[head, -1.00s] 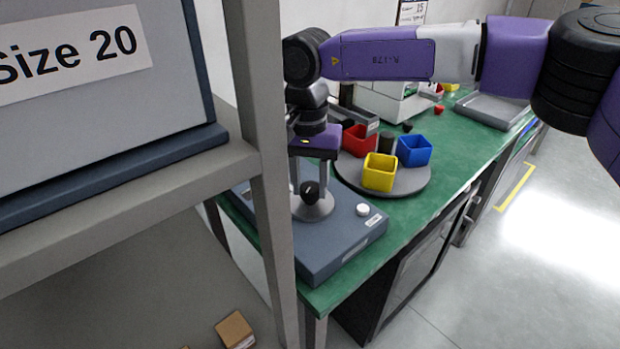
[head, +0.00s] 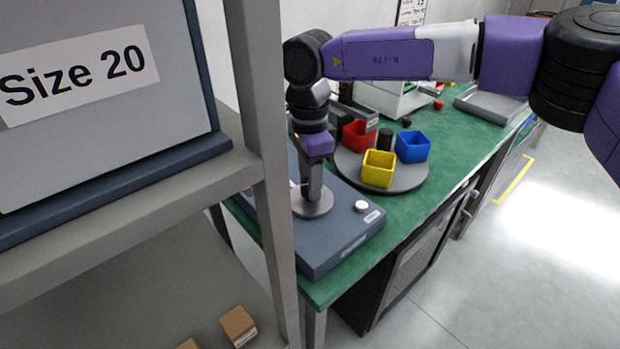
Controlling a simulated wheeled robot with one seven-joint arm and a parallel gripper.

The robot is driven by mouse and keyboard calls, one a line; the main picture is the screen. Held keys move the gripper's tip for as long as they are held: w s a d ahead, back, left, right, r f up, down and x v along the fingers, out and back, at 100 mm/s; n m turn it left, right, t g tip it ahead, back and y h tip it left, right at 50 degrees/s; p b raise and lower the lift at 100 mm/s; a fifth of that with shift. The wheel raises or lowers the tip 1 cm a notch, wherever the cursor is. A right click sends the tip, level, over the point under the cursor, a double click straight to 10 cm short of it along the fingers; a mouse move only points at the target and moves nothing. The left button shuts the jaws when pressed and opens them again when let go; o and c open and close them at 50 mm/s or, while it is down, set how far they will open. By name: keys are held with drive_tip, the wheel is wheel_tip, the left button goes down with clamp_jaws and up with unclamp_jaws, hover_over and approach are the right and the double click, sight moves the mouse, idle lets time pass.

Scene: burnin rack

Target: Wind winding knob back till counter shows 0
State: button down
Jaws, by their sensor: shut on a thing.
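The winding knob stands on a blue-grey box (head: 340,225) at the near left end of the green bench. Its round grey disc (head: 322,209) shows below my gripper (head: 312,192), which points straight down onto it. My gripper is seen nearly edge-on, shut on the knob, and hides the black grip part. A white round button (head: 361,206) is on the box to the right. I cannot make out a counter reading in this view.
Red (head: 358,135), yellow (head: 378,168) and blue (head: 411,146) bins stand on a round grey tray (head: 408,182) just right of the box. A shelf post (head: 262,150) stands close at the left and covers part of the box. Floor at right is clear.

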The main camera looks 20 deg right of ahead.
drive_tip(key=m, duration=0.6)
drive_tip(key=shift+d+r, duration=0.1)
idle(0.5)
drive_tip(key=c, duration=0.9)
unclamp_jaws()
wheel_tip(320, 180, up, 8)
drive_tip(key=shift+w+f, duration=0.1)
drive_tip(key=shift+f, duration=0.05)
